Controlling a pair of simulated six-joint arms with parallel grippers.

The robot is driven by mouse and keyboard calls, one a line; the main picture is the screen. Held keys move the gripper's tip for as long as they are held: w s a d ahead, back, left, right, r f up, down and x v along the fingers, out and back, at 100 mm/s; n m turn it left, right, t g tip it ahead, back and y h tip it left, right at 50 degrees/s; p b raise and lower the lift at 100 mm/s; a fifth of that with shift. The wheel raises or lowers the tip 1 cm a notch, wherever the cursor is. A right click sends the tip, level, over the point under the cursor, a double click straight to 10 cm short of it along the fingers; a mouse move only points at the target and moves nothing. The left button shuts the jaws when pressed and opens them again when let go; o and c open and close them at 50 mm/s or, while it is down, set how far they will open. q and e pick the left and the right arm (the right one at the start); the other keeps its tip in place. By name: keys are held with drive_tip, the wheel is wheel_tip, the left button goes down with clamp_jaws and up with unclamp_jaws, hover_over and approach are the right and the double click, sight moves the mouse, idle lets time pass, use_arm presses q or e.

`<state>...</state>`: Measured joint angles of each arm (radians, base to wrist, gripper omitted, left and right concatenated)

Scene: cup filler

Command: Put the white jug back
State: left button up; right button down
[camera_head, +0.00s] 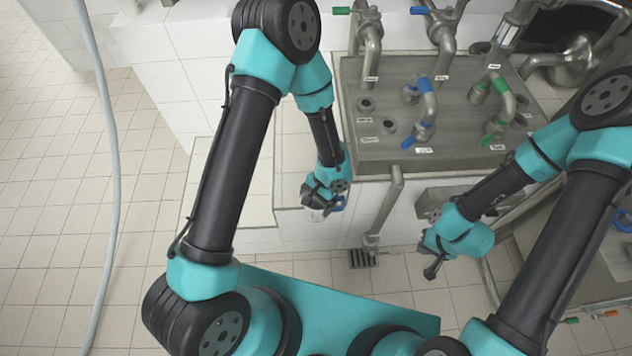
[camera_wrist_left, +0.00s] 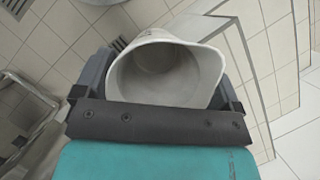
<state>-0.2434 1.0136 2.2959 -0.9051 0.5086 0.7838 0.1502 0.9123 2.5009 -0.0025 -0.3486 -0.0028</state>
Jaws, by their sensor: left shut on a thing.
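The white jug (camera_wrist_left: 165,75) fills the middle of the left wrist view, its open mouth facing the camera and its inside looking empty. My left gripper (camera_wrist_left: 163,80) is shut on it, with a dark finger on either side. In the head view my left gripper (camera_head: 322,196) is beside the front left corner of the steel counter, and only a little of the jug (camera_head: 314,214) shows below it. My right gripper (camera_head: 433,268) is over the floor in front of the counter, away from the jug. Its finger gap cannot be made out.
The steel counter (camera_head: 440,165) carries pipes and valves with blue and green handles. A low white tiled ledge (camera_head: 235,200) lies left of it. A drain pipe (camera_head: 383,212) runs down to a floor grate (camera_head: 361,259). A grey hose (camera_head: 112,180) hangs at far left.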

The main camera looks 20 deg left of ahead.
use_arm(q)
drive_tip(key=w+a+f, duration=0.1)
drive_tip(key=w+a, duration=0.3)
drive_tip(key=w, duration=1)
drive_tip(key=shift+w+a+f, duration=0.15)
drive_tip(key=shift+w+f, duration=0.05)
drive_tip(key=shift+w, duration=0.1)
drive_tip(key=shift+w+a+f, duration=0.1)
drive_tip(key=shift+w+f, duration=0.1)
drive_tip(key=shift+f, duration=0.7)
drive_tip(key=shift+w+a+f, duration=0.1)
drive_tip(key=shift+w+f, duration=0.1)
drive_tip(key=shift+f, duration=0.7)
drive_tip(key=shift+f, duration=0.15)
drive_tip(key=o, duration=0.8)
drive_tip(key=shift+c, duration=0.2)
